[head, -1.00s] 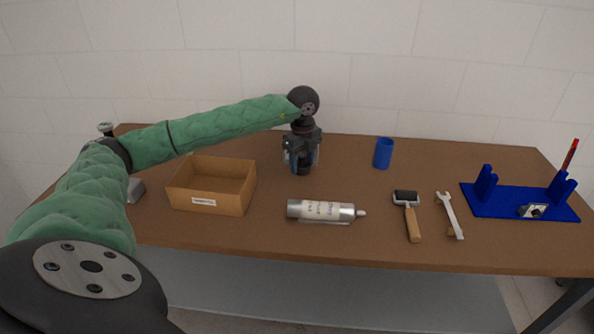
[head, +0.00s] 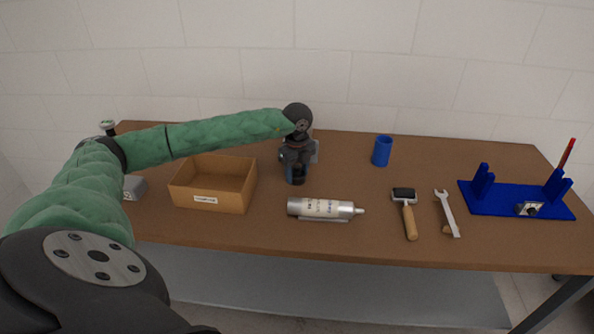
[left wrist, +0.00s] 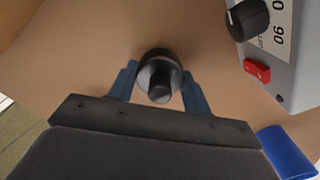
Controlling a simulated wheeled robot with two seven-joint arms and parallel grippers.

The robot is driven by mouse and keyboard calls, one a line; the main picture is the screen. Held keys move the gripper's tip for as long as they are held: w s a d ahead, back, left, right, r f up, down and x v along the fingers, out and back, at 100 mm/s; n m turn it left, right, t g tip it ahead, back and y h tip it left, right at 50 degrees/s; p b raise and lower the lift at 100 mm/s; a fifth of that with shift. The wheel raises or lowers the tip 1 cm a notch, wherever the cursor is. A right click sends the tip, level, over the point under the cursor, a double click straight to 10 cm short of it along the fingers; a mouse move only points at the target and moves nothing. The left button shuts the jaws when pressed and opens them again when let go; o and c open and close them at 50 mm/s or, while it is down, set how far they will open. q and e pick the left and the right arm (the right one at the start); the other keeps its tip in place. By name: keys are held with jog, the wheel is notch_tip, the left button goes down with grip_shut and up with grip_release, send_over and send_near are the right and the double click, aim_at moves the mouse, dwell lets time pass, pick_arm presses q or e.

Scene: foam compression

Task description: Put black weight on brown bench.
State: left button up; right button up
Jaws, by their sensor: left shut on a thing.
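My left gripper (head: 296,172) is over the back middle of the brown bench (head: 350,175), pointing down. In the left wrist view, its two blue fingers (left wrist: 160,88) are shut on the black weight (left wrist: 158,72), a round dark piece with a narrower knob. In the head view the weight is mostly hidden by the gripper, with a dark part showing at its lower end. I cannot tell whether the weight touches the bench. My right gripper is not in view.
A grey box with a dial and red switch (left wrist: 285,50) is close beside the gripper. A blue cup (head: 382,151) stands to the right. Roller, wrench and blue rack are further right.

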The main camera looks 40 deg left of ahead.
aim_at(297, 166)
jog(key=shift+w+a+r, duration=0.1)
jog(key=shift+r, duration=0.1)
pick_arm(q)
jog(key=o, duration=1.4)
jog(key=shift+f, duration=0.1)
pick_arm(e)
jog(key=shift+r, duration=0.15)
pick_arm(q)
jog(key=shift+r, duration=0.45)
notch_tip(297, 166, up, 5)
jog(key=shift+f+b, duration=0.1)
jog(key=shift+b, duration=1.1)
notch_tip(297, 166, up, 5)
jog(key=shift+r+b, duration=0.2)
jog(key=shift+b, duration=0.6)
jog(key=shift+r, duration=0.55)
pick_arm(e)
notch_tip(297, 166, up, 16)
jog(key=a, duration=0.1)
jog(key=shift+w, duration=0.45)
